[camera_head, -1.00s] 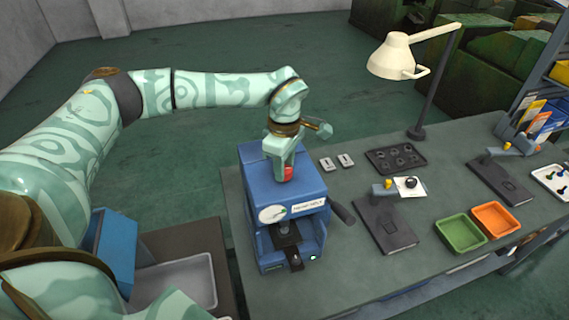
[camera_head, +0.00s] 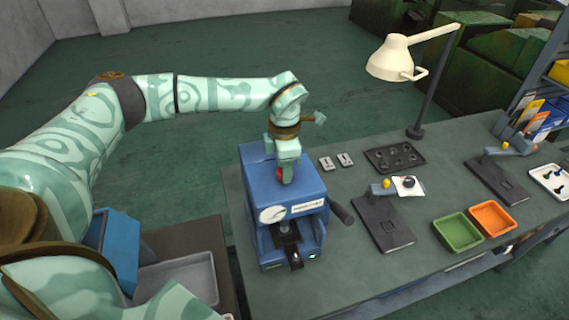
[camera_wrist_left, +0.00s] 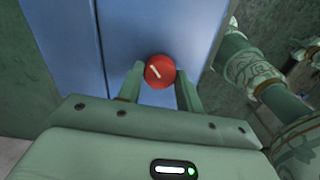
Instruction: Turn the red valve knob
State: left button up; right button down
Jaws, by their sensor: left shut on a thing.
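The red valve knob (camera_wrist_left: 160,71) sits on top of the blue machine (camera_head: 262,195); a pale line marks its face. In the head view only a sliver of the knob (camera_head: 279,174) shows beside my fingers. My left gripper (camera_head: 285,172) points down onto the machine top. In the left wrist view my left gripper (camera_wrist_left: 160,80) has one finger on each side of the knob and is shut on it. The pale line runs slantwise across the knob. My right gripper is not in view.
A dark lever (camera_head: 340,212) sticks out at the machine's right. A black tray (camera_head: 394,158), a green bin (camera_head: 458,232), an orange bin (camera_head: 493,217) and a cream lamp (camera_head: 392,60) stand to the right on the bench (camera_head: 350,275). A grey tray (camera_head: 180,281) lies left of the machine.

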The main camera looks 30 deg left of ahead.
pick_arm(q)
jog(key=n, duration=0.4)
jog(key=shift+w+r+n, duration=0.1)
jog(key=shift+n, duration=0.2)
jog(key=n, duration=0.5)
jog(key=shift+n, duration=0.3)
jog(key=o, duration=1)
notch_tip(320, 180, up, 16)
jog(key=shift+r+b, duration=0.15)
jog(key=shift+b, duration=0.65)
